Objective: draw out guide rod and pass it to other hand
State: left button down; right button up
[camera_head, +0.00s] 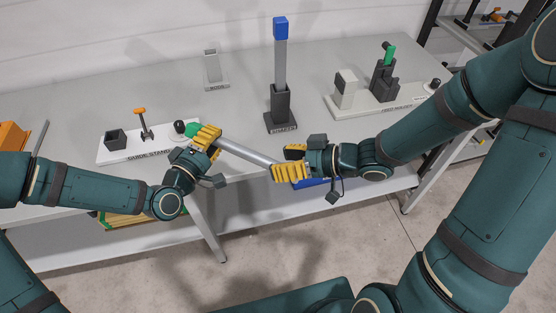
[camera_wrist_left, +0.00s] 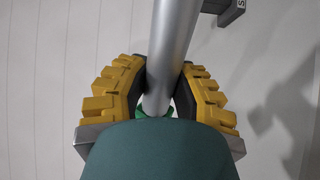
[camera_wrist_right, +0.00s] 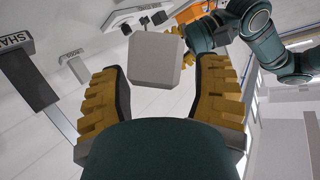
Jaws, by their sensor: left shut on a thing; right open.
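The guide rod (camera_head: 245,152) is a silver bar with a green end (camera_head: 192,130) at its left. My left gripper (camera_head: 207,140) is shut around it near the green end, and the rod slants down to the right. In the left wrist view the rod (camera_wrist_left: 172,50) runs up from between the yellow fingers (camera_wrist_left: 160,85). My right gripper (camera_head: 281,163) is open at the rod's free end. In the right wrist view the grey rod end (camera_wrist_right: 156,58) faces me between the spread fingers (camera_wrist_right: 160,80); I see no finger closed on it.
The guide stand (camera_head: 112,158) with a black socket and orange lever is on the grey table at left. A dark stand (camera_head: 281,110) holds a tall blue-topped bar behind the rod. A small grey upright (camera_head: 211,66) stands farther back. A white-based holder (camera_head: 362,104) is at right.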

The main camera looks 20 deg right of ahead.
jog(key=shift+x, duration=0.8)
grip_shut()
pick_arm(q)
jog(key=c, duration=0.7)
grip_release()
